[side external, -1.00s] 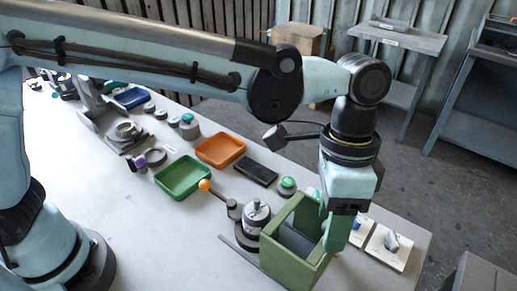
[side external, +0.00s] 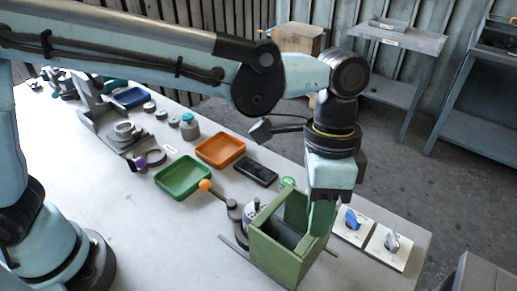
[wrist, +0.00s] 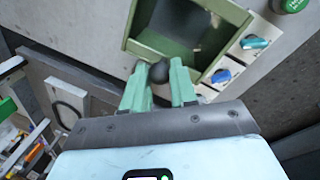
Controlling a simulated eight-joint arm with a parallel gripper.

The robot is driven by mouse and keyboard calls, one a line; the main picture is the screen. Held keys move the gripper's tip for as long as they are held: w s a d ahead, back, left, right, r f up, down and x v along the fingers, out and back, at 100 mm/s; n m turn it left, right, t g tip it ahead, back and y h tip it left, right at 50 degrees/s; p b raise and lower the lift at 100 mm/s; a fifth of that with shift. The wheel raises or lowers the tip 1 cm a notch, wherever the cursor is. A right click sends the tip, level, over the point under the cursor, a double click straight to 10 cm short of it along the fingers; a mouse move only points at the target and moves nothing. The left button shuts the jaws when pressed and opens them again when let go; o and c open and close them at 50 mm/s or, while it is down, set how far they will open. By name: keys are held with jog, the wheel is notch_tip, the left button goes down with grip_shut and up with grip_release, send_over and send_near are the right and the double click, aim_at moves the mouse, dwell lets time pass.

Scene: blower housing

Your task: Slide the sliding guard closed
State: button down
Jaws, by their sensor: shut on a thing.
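The sliding guard is a green open-topped box (side external: 278,262) on the bench, straddling a thin dark rail (side external: 234,243) that shows at its left. In the wrist view the guard's green frame (wrist: 130,30) surrounds a dark interior. A dark round knob (wrist: 158,73) stands at the guard's near edge. My gripper (wrist: 160,78) has its green fingers on either side of this knob, closed on it. In the side view my gripper (side external: 318,228) reaches down at the guard's right side and hides the knob. A grey cylindrical part (side external: 251,212) stands close behind the guard, partly covered by it.
A lever with an orange ball (side external: 205,185) stands left of the guard. Green (side external: 183,178) and orange (side external: 221,150) trays and a black flat tray (side external: 256,171) lie behind.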

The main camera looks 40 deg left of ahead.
aim_at(271, 207)
jog(key=a, duration=0.8)
jog(key=shift+a, duration=0.2)
jog(key=c, duration=0.9)
grip_release()
jog(key=shift+d+r, duration=0.1)
notch_tip(271, 207, up, 12)
jog(key=w+a, duration=0.1)
jog(key=w, duration=0.1)
jog(key=shift+a, duration=0.15)
jog(key=shift+a+f, duration=0.1)
jog(key=shift+f, duration=0.1)
jog(key=s+a+f+n+t, duration=0.1)
jog(key=a+f+n+t, duration=0.2)
jog(key=a, duration=0.4)
jog(key=s+a+f+n+t, duration=0.1)
jog(key=a+f+n+t, duration=0.2)
jog(key=a, duration=0.4)
jog(key=s+a+f+n+t+y, duration=0.1)
jog(key=a+f+n+t, duration=0.2)
jog(key=a+f+n, duration=0.2)
jog(key=shift+a+f, duration=0.3)
jog(key=shift+a, duration=0.95)
